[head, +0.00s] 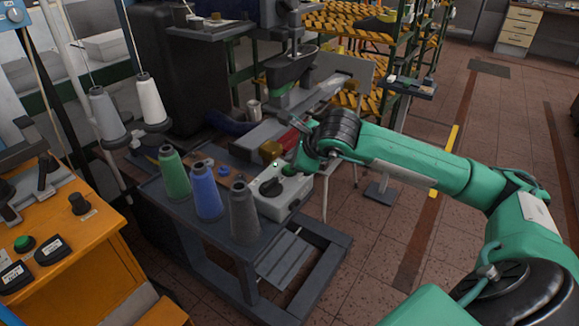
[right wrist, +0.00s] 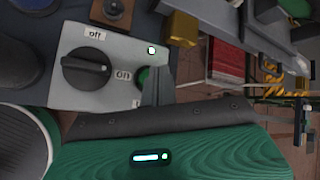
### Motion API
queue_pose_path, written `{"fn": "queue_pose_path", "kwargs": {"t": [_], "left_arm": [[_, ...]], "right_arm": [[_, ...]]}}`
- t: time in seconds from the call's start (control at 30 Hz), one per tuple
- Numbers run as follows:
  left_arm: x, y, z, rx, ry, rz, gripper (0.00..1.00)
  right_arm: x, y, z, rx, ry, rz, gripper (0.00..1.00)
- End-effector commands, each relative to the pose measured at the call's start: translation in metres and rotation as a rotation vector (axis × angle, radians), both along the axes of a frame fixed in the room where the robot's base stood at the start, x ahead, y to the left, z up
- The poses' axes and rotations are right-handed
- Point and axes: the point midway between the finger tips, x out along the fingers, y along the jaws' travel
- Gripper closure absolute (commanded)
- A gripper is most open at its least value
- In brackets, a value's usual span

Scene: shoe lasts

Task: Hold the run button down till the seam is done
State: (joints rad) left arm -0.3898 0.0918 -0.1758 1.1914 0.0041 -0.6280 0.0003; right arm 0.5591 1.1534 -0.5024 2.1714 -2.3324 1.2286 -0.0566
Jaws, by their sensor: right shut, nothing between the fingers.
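A pale grey control box (head: 283,198) sits at the right end of the dark machine table. It carries a black rotary knob (right wrist: 87,69) between "off" and "on" labels, with its white mark toward "on". A green button (right wrist: 142,76) beside the knob is partly hidden by my finger. A small round lamp (right wrist: 151,50) on the box glows pale green-white. My right gripper (right wrist: 157,84) is shut and empty, with its tip at the green button. I cannot tell how far the button is pressed. My left gripper is in neither view.
Green (head: 174,174), blue (head: 206,192) and grey (head: 243,212) thread cones stand left of the box. A brass-coloured block (right wrist: 182,28) and a red piece (right wrist: 227,57) lie close beyond it. An orange console (head: 70,240) stands at the left. The floor at right is mostly clear.

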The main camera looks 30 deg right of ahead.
Motion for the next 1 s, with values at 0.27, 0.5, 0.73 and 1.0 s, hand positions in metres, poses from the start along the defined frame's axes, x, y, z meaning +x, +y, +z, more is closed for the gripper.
{"fn": "queue_pose_path", "kwargs": {"t": [0.27,0.5,0.73,1.0], "left_arm": [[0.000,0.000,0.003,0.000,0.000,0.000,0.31],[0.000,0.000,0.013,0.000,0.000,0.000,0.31],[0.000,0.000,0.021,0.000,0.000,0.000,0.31],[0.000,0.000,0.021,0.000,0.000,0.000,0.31]], "right_arm": [[0.000,0.000,0.006,0.000,-0.001,0.000,1.00],[0.000,0.000,0.030,0.000,-0.002,0.001,1.00],[0.000,0.000,0.050,0.000,-0.001,0.002,1.00],[0.000,0.000,0.050,0.001,-0.001,0.001,1.00]]}}
